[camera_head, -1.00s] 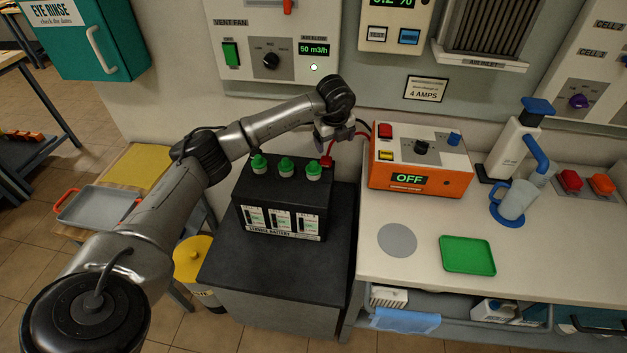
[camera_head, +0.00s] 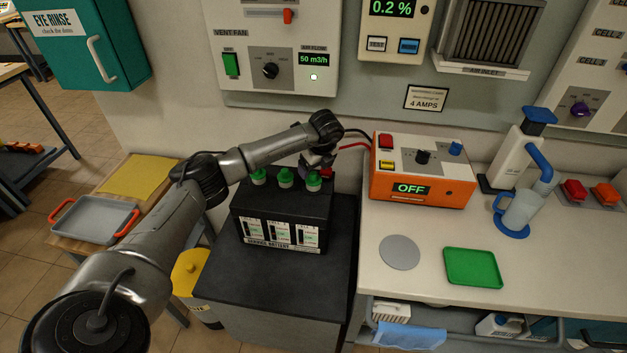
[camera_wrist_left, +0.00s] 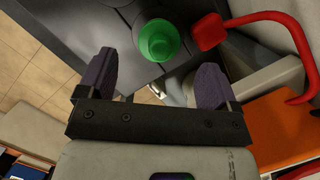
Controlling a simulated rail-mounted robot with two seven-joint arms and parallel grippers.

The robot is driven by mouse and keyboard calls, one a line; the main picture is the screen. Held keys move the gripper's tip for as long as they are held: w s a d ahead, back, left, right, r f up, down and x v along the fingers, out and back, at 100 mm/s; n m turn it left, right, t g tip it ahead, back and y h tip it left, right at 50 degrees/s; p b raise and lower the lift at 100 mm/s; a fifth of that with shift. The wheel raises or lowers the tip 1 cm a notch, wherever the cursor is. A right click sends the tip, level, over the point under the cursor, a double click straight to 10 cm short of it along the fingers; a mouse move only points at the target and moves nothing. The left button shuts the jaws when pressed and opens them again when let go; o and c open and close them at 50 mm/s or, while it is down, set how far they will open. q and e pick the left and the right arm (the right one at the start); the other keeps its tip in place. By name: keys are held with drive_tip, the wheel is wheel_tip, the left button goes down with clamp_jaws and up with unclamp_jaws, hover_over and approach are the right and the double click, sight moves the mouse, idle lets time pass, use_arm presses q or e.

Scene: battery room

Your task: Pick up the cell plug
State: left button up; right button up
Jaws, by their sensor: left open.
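Three green cell plugs stand in a row on top of the black service battery (camera_head: 281,212): a left one (camera_head: 258,177), a middle one (camera_head: 285,178) and a right one (camera_head: 313,182). My left gripper (camera_head: 318,163) is open and empty, just above and behind the right plug. In the left wrist view, one green plug (camera_wrist_left: 158,40) shows just beyond the gap between the open fingers (camera_wrist_left: 155,70), not between them. A red clamp (camera_wrist_left: 209,32) on a red cable is close to its right. My right gripper is not in view.
The battery sits on a dark cabinet (camera_head: 265,280). An orange charger reading OFF (camera_head: 423,188) stands on the bench to the right. A green tray (camera_head: 473,268) and a grey disc (camera_head: 400,252) lie on the bench front. A grey tray (camera_head: 95,220) is at left.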

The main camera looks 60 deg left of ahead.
sight(314, 173)
use_arm(q)
drive_tip(key=shift+b+x, duration=0.8)
drive_tip(key=shift+x, duration=1.8)
drive_tip(key=shift+d, duration=0.1)
drive_tip(key=shift+c, duration=0.4)
drive_tip(key=c, duration=0.6)
drive_tip(key=shift+c, duration=1.4)
